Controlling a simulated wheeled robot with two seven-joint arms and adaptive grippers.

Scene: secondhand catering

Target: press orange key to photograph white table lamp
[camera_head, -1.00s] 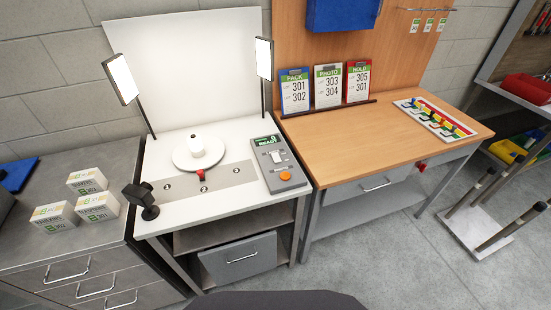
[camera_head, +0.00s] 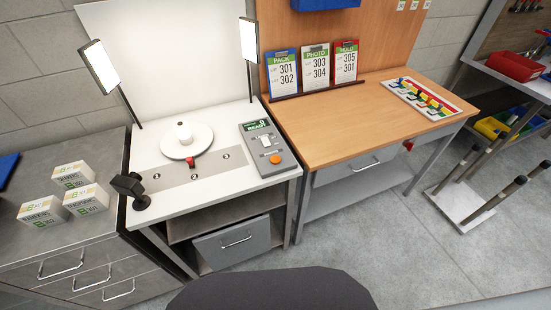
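The orange key (camera_head: 275,160) is a round button near the front of the grey control box (camera_head: 263,143). The box's green display (camera_head: 257,125) reads READY. A small white object (camera_head: 183,131), which looks like the lamp, stands upright on the round white turntable (camera_head: 172,149). A red tab (camera_head: 191,162) sticks out at the turntable's front edge. A small black camera (camera_head: 130,188) stands at the left front of the white bench. Neither of my grippers shows in the view.
Two light panels (camera_head: 99,65) (camera_head: 248,45) flank the white bench. Several boxes (camera_head: 87,199) stand on the grey cabinet at left. A wooden table (camera_head: 345,130) with PACK, PHOTO and HOLD boards (camera_head: 316,67) adjoins at right. Grey floor (camera_head: 390,250) is clear in front of it.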

